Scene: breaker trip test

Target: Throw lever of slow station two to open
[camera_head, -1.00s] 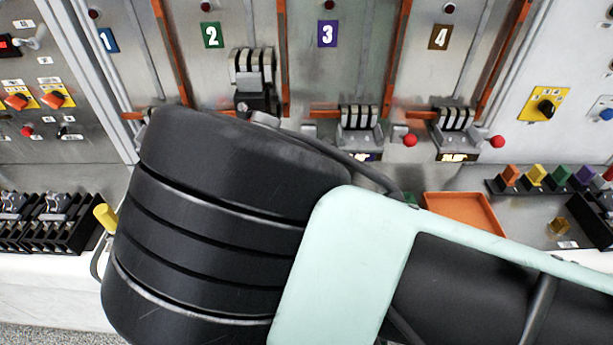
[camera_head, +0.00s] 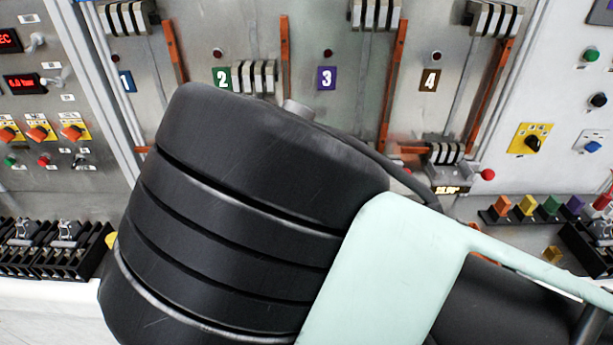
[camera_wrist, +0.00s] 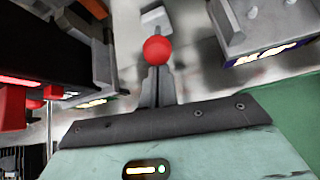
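In the head view, the green number 2 plate (camera_head: 222,78) marks station two. A striped block (camera_head: 252,78) stands beside it. My dark arm covers the panel below, so station two's lever and my gripper are hidden there. In the wrist view, a red ball knob (camera_wrist: 157,50) is straight ahead at the tips of my gripper (camera_wrist: 156,72). The grey fingers look close together, just behind or around the knob. Whether they grip it cannot be made out.
Station four's lever has a red knob (camera_head: 488,174) at right. The number 3 plate (camera_head: 327,78) is beside station two; its lower part is behind my arm. In the wrist view, a grey housing with a lit display (camera_wrist: 262,52) is close at right and a dark unit (camera_wrist: 50,45) at left.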

